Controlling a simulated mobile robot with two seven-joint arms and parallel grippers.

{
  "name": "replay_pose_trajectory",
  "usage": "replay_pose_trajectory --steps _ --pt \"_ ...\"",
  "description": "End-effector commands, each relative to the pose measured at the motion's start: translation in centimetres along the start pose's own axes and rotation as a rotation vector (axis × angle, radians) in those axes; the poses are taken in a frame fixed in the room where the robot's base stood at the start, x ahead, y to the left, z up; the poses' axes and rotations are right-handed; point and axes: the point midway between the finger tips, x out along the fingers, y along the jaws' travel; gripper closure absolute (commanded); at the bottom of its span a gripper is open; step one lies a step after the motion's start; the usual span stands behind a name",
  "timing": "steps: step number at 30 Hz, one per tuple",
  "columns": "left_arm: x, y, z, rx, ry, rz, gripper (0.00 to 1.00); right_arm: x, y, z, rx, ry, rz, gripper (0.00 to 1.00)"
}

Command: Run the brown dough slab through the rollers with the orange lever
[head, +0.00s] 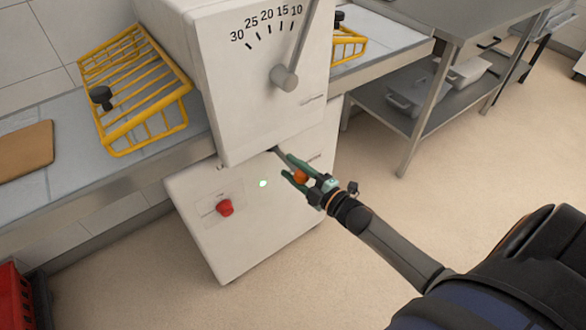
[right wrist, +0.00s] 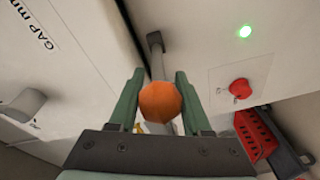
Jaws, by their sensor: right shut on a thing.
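The brown dough slab (head: 24,150) lies flat on the left belt table (head: 60,185), cut off by the head view's left edge. The orange lever's knob (head: 300,176) sticks out low on the front of the white roller machine (head: 235,80). My right gripper (head: 296,172) is shut on it. In the right wrist view the faceted orange knob (right wrist: 160,103) sits between the two green fingers, with its grey rod running to the machine. The rollers are hidden inside the housing. My left gripper is not in view.
Yellow wire guards stand over the left belt (head: 135,85) and the right belt (head: 348,46). A gap dial with a grey handle (head: 284,78) is on the front. Below are a red button (head: 224,207) and a lit green lamp (head: 263,183). A steel table (head: 455,15) stands right; a red crate (head: 15,300) is lower left.

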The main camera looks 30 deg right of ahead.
Motion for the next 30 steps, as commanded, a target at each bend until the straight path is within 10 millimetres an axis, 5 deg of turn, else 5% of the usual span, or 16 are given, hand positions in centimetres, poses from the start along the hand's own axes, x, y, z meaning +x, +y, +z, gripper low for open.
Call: replay_pose_trajectory --steps 4,30 --pt "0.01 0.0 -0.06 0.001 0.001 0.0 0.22 -0.01 -0.01 -0.01 0.0 0.0 0.0 1.0" --pt "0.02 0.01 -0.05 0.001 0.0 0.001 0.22 -0.02 -0.02 -0.01 0.001 0.0 0.0 1.0"
